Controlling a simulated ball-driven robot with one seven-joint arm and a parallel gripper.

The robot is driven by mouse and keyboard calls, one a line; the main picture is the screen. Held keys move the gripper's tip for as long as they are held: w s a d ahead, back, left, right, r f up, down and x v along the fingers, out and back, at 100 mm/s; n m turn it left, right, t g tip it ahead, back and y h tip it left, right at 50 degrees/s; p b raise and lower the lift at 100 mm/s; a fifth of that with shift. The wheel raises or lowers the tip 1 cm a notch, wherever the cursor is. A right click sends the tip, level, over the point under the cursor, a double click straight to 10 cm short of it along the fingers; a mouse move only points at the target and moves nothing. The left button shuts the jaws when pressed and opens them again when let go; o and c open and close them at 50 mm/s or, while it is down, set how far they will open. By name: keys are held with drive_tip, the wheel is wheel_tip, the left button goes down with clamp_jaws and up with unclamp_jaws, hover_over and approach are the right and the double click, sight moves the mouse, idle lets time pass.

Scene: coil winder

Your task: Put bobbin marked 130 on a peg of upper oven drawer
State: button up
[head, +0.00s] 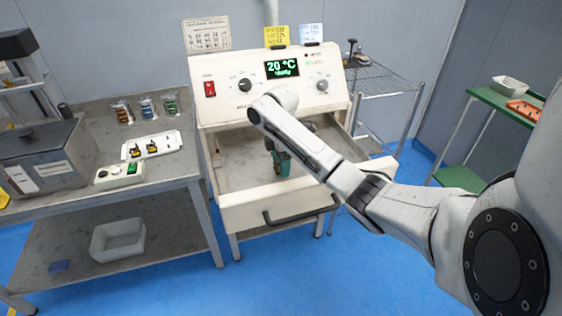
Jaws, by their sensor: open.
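The white oven (230,95) stands in the middle, its display reading 20 °C. A drawer (235,213) is pulled out toward me, with a dark handle on its front. My gripper (280,166) points down over the drawer's inside and is open. A teal part shows at its end; I cannot tell whether it belongs to the gripper or is a separate thing. My arm hides the right part of the drawer, and no pegs can be made out. No bobbin marked 130 can be read in this view.
Several small coloured items (147,107) stand at the back of the left bench (80,205). A white tray (166,146) holds dark and yellow pieces, beside a small control box (118,174). A wire rack (375,78) and a green shelf (480,93) stand right.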

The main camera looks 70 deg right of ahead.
wheel_tip(320, 180, up, 11)
drive_tip(key=p, duration=0.4)
drive_tip(key=shift+f, duration=0.15)
idle(1.3)
